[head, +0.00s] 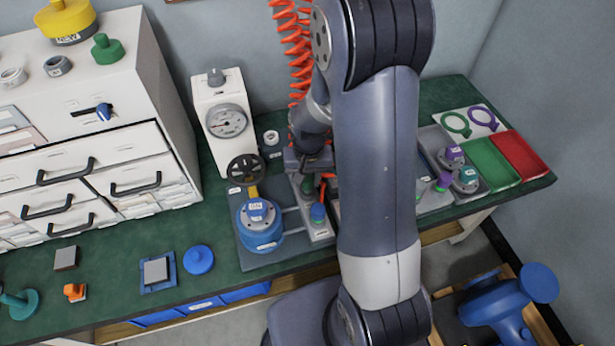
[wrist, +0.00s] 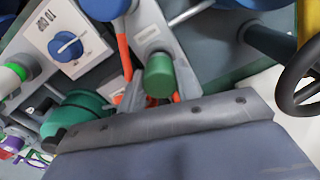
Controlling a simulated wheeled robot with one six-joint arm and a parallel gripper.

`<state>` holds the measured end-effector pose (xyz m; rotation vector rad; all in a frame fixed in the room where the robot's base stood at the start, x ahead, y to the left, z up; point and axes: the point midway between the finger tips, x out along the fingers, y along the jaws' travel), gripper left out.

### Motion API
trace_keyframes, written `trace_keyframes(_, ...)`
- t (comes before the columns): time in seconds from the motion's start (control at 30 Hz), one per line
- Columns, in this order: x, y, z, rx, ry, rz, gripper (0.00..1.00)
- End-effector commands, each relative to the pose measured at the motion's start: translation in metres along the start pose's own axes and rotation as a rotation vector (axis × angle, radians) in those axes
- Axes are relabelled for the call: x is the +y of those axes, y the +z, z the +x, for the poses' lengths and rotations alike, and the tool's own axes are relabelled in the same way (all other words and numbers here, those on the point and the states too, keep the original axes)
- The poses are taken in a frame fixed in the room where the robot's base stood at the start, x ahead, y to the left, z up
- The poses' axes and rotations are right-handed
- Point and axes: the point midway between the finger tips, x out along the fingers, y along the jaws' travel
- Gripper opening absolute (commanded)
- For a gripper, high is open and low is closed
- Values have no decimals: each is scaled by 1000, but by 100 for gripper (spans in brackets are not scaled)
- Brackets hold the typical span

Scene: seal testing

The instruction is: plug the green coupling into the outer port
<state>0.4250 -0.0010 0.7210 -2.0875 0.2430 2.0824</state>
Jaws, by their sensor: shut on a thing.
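My gripper (head: 309,172) is low over the bench, in front of the gauge stand. It is shut on the green coupling, a short green cylinder (wrist: 160,75) in the middle of the wrist view. The coupling shows as a small green patch (head: 308,186) under the gripper in the head view. It is over or on a pale port strip (head: 319,232), which carries a blue-topped fitting (head: 317,212) nearer the bench's front edge. The outer port's opening is not clearly visible, and I cannot tell whether the coupling touches it. The fingertips are mostly hidden.
An orange coiled hose (head: 292,45) hangs behind the gripper. A white box with a blue knob (wrist: 68,45) shows in the wrist view. Green (head: 489,163) and red (head: 522,152) trays lie right.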

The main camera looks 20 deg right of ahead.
Motion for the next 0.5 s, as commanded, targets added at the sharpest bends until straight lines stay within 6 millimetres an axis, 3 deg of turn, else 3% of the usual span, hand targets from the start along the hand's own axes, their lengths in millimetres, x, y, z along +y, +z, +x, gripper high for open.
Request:
trace_keyframes(0.33, 0, 0, 8, 0, 0, 0, 7)
trace_keyframes(0.37, 0, 0, 8, 0, 0, 0, 32)
trace_keyframes(0.5, 0, 0, 7, 0, 0, 0, 44)
